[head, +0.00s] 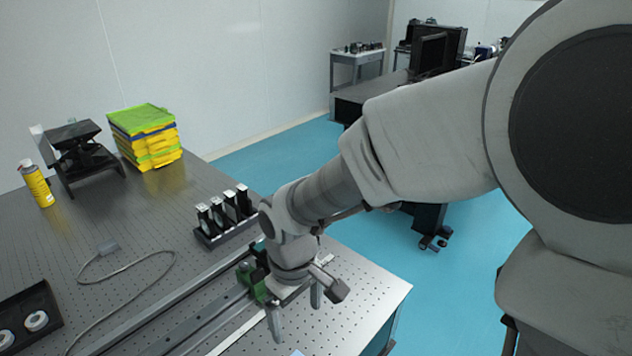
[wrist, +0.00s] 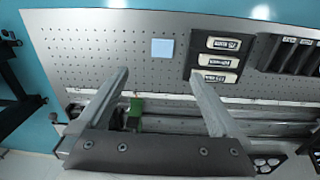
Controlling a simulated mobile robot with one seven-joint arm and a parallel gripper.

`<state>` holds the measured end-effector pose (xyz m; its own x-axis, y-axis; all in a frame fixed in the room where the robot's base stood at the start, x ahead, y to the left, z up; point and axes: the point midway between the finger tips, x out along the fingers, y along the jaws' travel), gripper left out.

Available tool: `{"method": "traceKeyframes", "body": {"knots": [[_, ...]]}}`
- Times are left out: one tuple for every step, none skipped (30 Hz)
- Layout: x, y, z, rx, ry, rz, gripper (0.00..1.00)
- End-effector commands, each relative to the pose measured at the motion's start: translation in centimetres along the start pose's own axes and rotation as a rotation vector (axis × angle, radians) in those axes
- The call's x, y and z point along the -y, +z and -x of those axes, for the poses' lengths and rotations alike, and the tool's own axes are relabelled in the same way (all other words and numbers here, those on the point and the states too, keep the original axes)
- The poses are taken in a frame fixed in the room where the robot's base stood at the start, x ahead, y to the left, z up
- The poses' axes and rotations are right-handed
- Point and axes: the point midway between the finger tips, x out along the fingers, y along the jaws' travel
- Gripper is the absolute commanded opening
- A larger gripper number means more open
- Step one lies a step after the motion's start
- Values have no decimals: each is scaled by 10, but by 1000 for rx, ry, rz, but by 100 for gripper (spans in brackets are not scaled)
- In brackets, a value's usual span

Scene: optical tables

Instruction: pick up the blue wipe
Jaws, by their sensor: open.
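The blue wipe (wrist: 162,49) is a small, flat, light blue square lying on the perforated table top in the wrist view. It appears ahead of and between my fingertips, apart from them, with bare table around it. In the head view only a sliver of the wipe (head: 297,353) shows at the bottom edge. My gripper (head: 295,310) is open and empty, pointing down near the table's front right part. In the wrist view its two fingers (wrist: 160,76) are spread wide, and nothing is between them.
A rail with a green carriage (wrist: 134,110) runs close by my gripper. A black tray of labelled pieces (wrist: 190,74) lies right of the wipe, with a dark slotted rack (wrist: 290,55) beyond. A yellow bottle (head: 37,184) and stacked yellow-green boxes (head: 145,140) stand farther back.

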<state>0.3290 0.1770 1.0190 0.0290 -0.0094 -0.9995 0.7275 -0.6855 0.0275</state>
Motion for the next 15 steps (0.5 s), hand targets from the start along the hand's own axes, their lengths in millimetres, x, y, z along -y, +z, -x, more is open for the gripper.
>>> {"method": "traceKeyframes", "body": {"knots": [[6,-4,-5,7,-13,21,100],[8,-6,-8,9,-19,30,100],[10,-7,-10,10,-23,39,100],[11,-8,-11,12,-26,44,100],[12,-8,-14,13,-29,48,100],[13,-9,-17,14,-30,51,100],[13,-9,-21,15,-31,52,100],[14,-9,-25,16,-31,53,100],[14,-8,-32,16,-32,53,100],[14,-8,-38,17,-33,54,100],[15,-8,-45,18,-32,54,100],[15,-8,-55,18,-33,53,100],[15,-7,-61,18,-33,54,100],[15,-7,-68,18,-33,53,100],[15,-7,-77,17,-32,53,100]]}}
